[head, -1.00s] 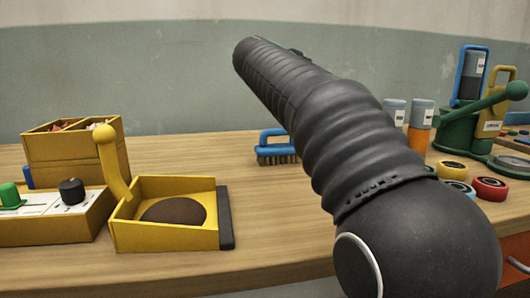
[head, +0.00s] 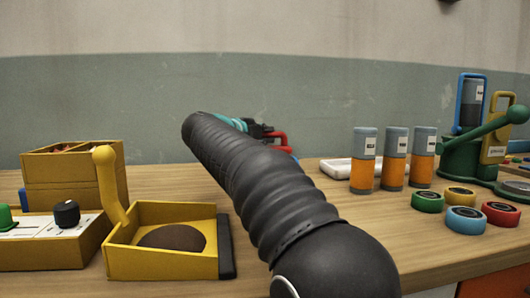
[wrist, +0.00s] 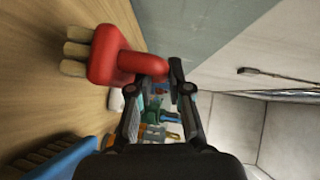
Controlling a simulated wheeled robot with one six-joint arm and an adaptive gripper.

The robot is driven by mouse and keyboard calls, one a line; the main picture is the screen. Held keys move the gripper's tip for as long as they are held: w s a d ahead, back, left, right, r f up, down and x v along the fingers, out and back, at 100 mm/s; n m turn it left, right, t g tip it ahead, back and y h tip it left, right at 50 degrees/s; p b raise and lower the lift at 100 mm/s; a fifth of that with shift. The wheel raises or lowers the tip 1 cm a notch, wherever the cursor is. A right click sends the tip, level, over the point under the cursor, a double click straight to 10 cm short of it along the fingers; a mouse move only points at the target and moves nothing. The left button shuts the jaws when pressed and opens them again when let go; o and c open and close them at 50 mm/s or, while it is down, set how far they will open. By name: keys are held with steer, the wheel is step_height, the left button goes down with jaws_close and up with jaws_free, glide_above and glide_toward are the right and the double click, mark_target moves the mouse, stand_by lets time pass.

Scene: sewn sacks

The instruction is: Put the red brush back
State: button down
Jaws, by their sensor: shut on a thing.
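The red brush (wrist: 108,52) fills the upper left of the wrist view, with pale bristle tufts pointing left. My gripper (wrist: 158,80) is shut on its red handle. In the head view only part of the red brush (head: 281,140) shows behind my arm, beside my dark gripper (head: 260,130). The brush appears held above the table, but its height is hard to tell. A blue brush (wrist: 55,162) lies at the lower left of the wrist view; my arm hides it in the head view.
A white tray (head: 340,167) lies behind my arm, beside grey-and-orange canisters (head: 364,165). Coloured rings (head: 467,220) and a green lever device (head: 465,150) stand right.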

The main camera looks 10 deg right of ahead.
steer(key=shift+f+b, duration=0.7)
steer(key=shift+f, duration=1.3)
steer(key=c, duration=1.1)
jaws_free()
steer(key=shift+f, duration=0.15)
steer(key=shift+s+a, duration=0.2)
steer(key=v, duration=1.1)
steer(key=shift+s+a, duration=0.15)
steer(key=shift+a, duration=0.05)
